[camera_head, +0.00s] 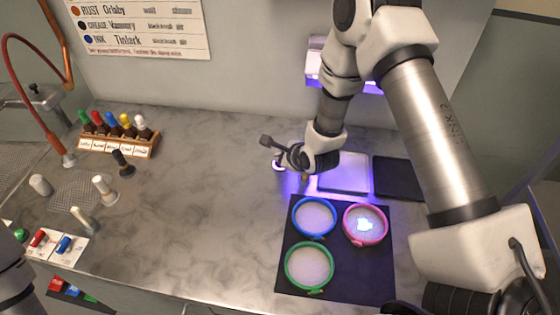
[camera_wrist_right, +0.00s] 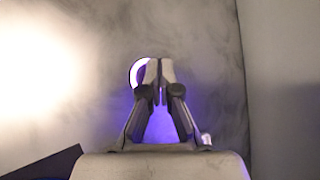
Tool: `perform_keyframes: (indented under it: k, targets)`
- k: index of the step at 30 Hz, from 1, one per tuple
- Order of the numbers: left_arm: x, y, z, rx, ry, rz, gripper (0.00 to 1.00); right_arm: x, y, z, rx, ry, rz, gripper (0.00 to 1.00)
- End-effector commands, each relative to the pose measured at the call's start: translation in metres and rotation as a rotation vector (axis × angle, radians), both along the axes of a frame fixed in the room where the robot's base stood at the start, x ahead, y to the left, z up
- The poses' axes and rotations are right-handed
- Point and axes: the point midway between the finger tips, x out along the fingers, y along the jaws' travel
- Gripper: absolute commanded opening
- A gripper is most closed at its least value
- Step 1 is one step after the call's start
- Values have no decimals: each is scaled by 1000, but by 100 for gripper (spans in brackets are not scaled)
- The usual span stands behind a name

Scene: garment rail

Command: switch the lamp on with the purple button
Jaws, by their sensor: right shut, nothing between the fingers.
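A lamp (camera_head: 343,82) on the back wall glows purple, and violet light lies on the counter below it. My right gripper (camera_head: 274,150) is shut and empty, low over the counter left of the white panel. In the right wrist view, its closed fingertips (camera_wrist_right: 159,70) overlap a round white-rimmed button (camera_wrist_right: 137,72) with a purple middle, which they partly hide. The button also shows in the head view (camera_head: 279,167), just below the fingers. I cannot tell whether the fingers touch it. My left gripper is not in view.
A black mat (camera_head: 348,275) holds blue, green and pink hoops; the pink hoop (camera_head: 383,226) bears a glowing patch. A white panel (camera_head: 345,172) and a dark panel (camera_head: 398,178) lie behind it. A rack of coloured bottles (camera_head: 118,139) stands left. The middle counter is clear.

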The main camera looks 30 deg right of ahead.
Motion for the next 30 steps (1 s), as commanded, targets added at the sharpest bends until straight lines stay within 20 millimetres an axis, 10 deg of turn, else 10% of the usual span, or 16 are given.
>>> perform_keyframes:
  k: [30]
  targets:
    - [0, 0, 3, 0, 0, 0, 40, 0, -1, 11, 0, 1, -1, 0]
